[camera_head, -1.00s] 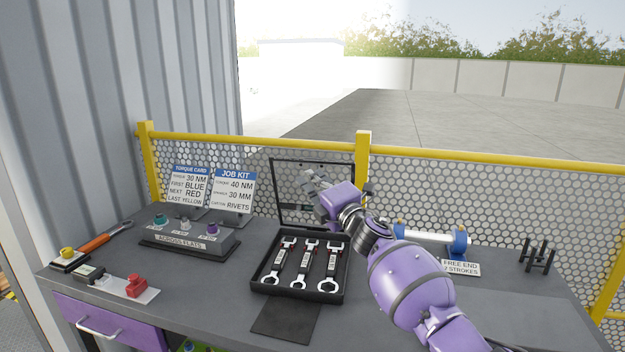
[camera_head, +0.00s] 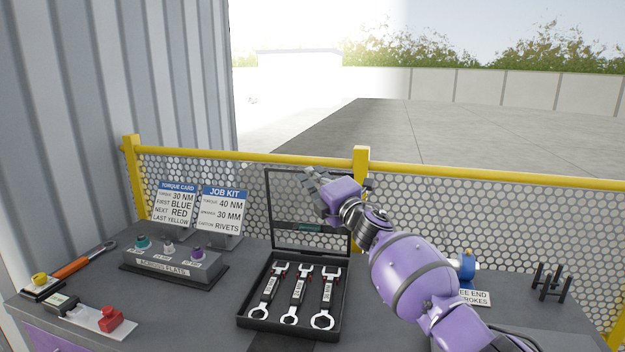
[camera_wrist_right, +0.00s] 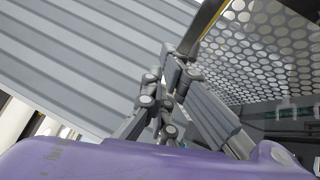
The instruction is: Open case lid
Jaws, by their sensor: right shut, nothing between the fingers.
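The black case (camera_head: 243,312) sits on the grey bench with several-slot tray holding three wrenches (camera_head: 297,292). Its lid (camera_head: 269,218) stands upright at the back of the case, a dark frame with a see-through middle. My right gripper (camera_head: 310,182) is shut and empty, in front of the lid's upper part in the head view. I cannot tell whether it touches the lid. In the right wrist view the gripper's fingers (camera_wrist_right: 172,75) are close together with nothing between them. My left gripper is not in view.
A yellow-railed mesh fence (camera_head: 440,215) runs behind the bench. A black rack (camera_head: 551,283) stands at right.

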